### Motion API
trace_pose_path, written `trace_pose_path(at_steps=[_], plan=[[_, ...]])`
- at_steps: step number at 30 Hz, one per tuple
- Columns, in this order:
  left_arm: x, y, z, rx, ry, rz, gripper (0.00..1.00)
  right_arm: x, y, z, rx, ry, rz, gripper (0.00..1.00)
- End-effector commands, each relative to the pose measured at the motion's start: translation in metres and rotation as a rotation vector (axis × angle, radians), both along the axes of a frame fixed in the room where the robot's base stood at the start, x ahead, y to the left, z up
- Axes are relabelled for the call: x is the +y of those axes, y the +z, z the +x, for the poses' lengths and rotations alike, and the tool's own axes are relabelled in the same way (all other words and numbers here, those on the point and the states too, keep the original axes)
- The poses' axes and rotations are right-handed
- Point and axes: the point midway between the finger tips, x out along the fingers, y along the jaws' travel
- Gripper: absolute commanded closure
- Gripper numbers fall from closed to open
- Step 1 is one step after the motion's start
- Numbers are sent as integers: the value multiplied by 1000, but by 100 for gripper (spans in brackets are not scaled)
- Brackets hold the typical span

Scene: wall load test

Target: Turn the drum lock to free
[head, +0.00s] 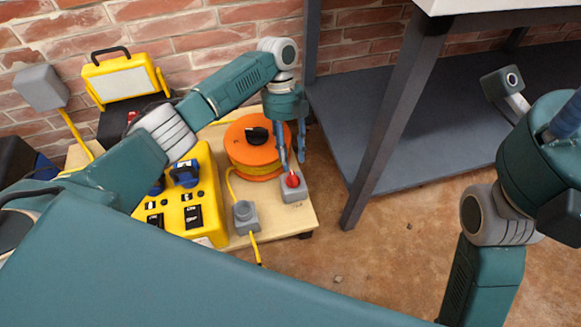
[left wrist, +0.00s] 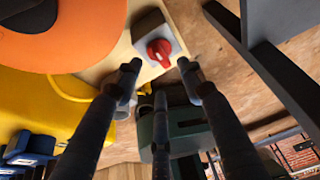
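A red knob (head: 292,180) sits on a small grey box (head: 293,193) at the right edge of the wooden board, beside the orange cable drum (head: 262,166). The drum has a black knob (head: 257,136) on its top. In the left wrist view the red knob (left wrist: 160,50) shows just beyond the fingertips. My left gripper (head: 292,162) points down at the red knob, with its fingers (left wrist: 159,76) spread apart and nothing between them. I cannot tell whether a fingertip touches the knob. My right arm shows at the right, but its gripper fingers are not visible.
A yellow power box (head: 200,165) with sockets stands left of the drum. A grey plug box (head: 246,216) with a yellow cable lies in front. A dark table leg (head: 385,130) and lower shelf (head: 440,150) stand close on the right. The brown floor in front is mostly clear.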

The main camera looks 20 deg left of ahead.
Motion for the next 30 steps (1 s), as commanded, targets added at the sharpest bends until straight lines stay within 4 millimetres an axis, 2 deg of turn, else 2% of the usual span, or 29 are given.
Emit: trace_pose_path(at_steps=[1,4,10,30], plan=[[3,11,5,-4,1,0,60,0,0,0,0,0,-1,60],[7,29,11,-2,0,0,60,0,0,0,0,0,-1,60],[11,51,18,0,-1,0,60,0,0,0,0,0,-1,60],[13,55,19,1,-1,0,60,0,0,0,-1,0,-1,60]])
